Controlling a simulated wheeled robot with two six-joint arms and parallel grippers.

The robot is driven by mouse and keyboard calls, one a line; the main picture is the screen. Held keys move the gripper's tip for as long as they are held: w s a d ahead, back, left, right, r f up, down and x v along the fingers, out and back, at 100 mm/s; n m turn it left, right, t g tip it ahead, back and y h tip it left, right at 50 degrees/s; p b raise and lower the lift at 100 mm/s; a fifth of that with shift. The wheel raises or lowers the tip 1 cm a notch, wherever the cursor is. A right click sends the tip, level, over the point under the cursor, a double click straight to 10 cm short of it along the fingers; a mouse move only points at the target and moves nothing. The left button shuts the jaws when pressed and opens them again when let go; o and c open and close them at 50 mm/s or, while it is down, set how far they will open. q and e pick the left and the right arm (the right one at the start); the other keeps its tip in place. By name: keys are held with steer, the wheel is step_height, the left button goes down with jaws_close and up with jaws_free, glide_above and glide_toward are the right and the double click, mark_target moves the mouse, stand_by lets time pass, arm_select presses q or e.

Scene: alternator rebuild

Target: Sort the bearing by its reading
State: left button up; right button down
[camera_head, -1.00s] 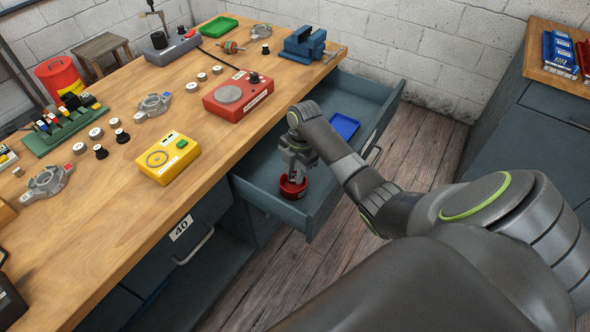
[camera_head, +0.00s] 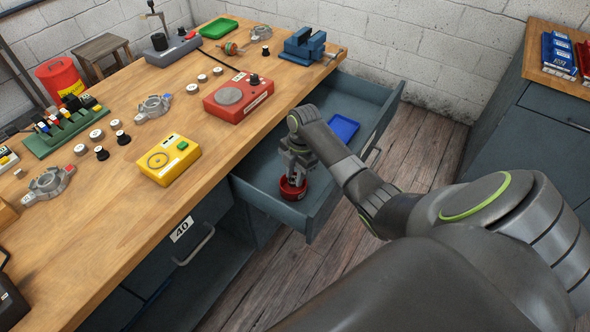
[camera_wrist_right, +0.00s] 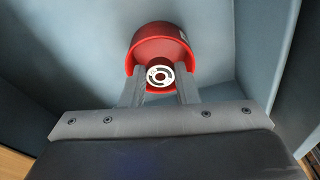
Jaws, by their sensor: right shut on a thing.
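My right gripper (camera_head: 294,176) reaches down into the open drawer (camera_head: 262,190) at a red round bin (camera_head: 292,192). In the right wrist view its two fingers (camera_wrist_right: 160,88) are shut on a small ring-shaped metal bearing (camera_wrist_right: 160,77). The bearing is at the mouth of the red bin (camera_wrist_right: 158,42); I cannot tell whether it touches the bin. A blue tray (camera_head: 343,127) lies farther back in the same drawer. A yellow device with a round dial mark and green button (camera_head: 168,160) sits on the bench. My left gripper is not in view.
The wooden bench (camera_head: 120,220) carries a red box with a round plate (camera_head: 238,97), a blue vise (camera_head: 303,46), a green tray (camera_head: 219,27) and several small parts. The drawer walls stand close around my right gripper. A second cabinet is at right.

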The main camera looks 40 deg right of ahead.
steer(key=shift+p, duration=0.3)
stand_by(0.5)
steer(key=c, duration=1)
jaws_free()
steer(key=shift+c, duration=0.2)
steer(key=c, duration=0.4)
step_height(320, 180, up, 8)
steer(key=p, duration=0.8)
